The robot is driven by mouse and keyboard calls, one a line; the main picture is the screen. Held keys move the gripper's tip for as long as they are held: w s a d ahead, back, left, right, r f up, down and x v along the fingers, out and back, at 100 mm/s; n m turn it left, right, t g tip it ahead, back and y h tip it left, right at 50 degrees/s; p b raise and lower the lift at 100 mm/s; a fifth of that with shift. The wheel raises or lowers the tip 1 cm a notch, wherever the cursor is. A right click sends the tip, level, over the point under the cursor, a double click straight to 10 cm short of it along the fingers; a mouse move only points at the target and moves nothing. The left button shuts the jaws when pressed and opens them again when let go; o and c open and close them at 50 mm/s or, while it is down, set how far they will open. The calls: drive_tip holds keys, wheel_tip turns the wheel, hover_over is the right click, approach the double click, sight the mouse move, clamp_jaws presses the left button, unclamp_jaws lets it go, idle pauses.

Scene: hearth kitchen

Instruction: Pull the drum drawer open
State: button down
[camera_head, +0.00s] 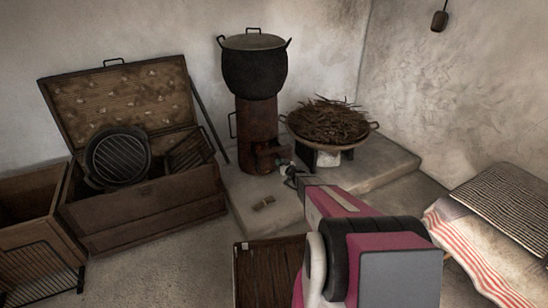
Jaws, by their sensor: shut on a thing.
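The rust-brown drum (257,121) stands upright on a low stone hearth, with a large black lidded pot (253,72) on top. Its drum drawer (268,155) is low on the drum's front right side and appears to stick out a little; how far it is open is hard to tell. My gripper (282,163) is at the front of the drawer, shut on it. The fingers are small and dark, so the exact grip on the drawer front is not clear. My arm comes up from the lower right.
A bowl of twigs (330,124) stands close right of the drum. A small brown block (263,203) lies on the hearth in front. An open wooden chest (145,209) is at left, and a slatted wooden surface (268,272) lies below. A striped cloth (470,250) is at right.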

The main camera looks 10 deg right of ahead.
drive_tip(key=s+a+v, duration=0.1)
drive_tip(key=v, duration=0.9)
drive_tip(key=shift+s+a, duration=0.25)
drive_tip(key=shift+a, duration=0.05)
drive_tip(key=c, duration=1.2)
unclamp_jaws()
drive_tip(key=v, duration=1)
drive_tip(key=shift+s+d, duration=0.25)
drive_tip(key=shift+s, duration=0.05)
